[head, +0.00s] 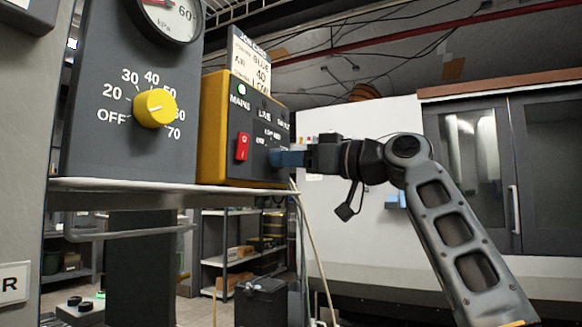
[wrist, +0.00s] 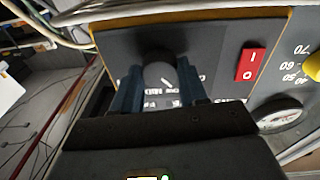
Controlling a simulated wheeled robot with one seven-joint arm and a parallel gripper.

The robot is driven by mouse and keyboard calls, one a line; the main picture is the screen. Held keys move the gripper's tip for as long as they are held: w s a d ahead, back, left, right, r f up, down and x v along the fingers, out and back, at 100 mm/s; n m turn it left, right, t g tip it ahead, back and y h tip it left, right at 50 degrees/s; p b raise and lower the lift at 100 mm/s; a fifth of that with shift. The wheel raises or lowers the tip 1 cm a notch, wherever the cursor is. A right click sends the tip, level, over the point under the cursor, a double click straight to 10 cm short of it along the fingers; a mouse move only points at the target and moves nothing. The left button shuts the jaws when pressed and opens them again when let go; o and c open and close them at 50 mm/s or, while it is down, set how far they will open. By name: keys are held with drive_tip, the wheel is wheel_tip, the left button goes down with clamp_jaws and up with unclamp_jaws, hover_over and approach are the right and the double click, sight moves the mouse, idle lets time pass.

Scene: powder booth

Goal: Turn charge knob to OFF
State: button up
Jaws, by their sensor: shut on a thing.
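A dark round knob (wrist: 158,74) with a thin pale pointer line sits on the dark front of the yellow-edged control box (head: 213,125). My gripper (head: 277,158) reaches the box from the right, and its blue fingers stand on either side of this knob in the wrist view, shut on it. In the wrist view the pointer slants toward the printed LOW and MID lettering; the exact setting is not readable, and no OFF mark is legible by this knob. In the head view the fingers hide the knob.
A yellow knob (head: 155,108) with an OFF-to-70 scale and a gauge (head: 170,14) are on the left panel. A shelf edge (head: 120,186) runs below; cables hang nearby.

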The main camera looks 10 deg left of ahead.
drive_tip(key=n+b, duration=0.1)
drive_tip(key=n, duration=0.5)
drive_tip(key=shift+w+g+y+b, duration=0.1)
drive_tip(key=shift+g+y+b, duration=0.2)
drive_tip(key=shift+g+b, duration=0.1)
drive_tip(key=shift+n, duration=0.3)
drive_tip(key=o, duration=1.1)
drive_tip(key=shift+c, duration=0.2)
drive_tip(key=shift+d, duration=0.1)
drive_tip(key=v, duration=0.7)
drive_tip(key=shift+d+b, duration=0.35)
drive_tip(key=shift+f, duration=0.1)
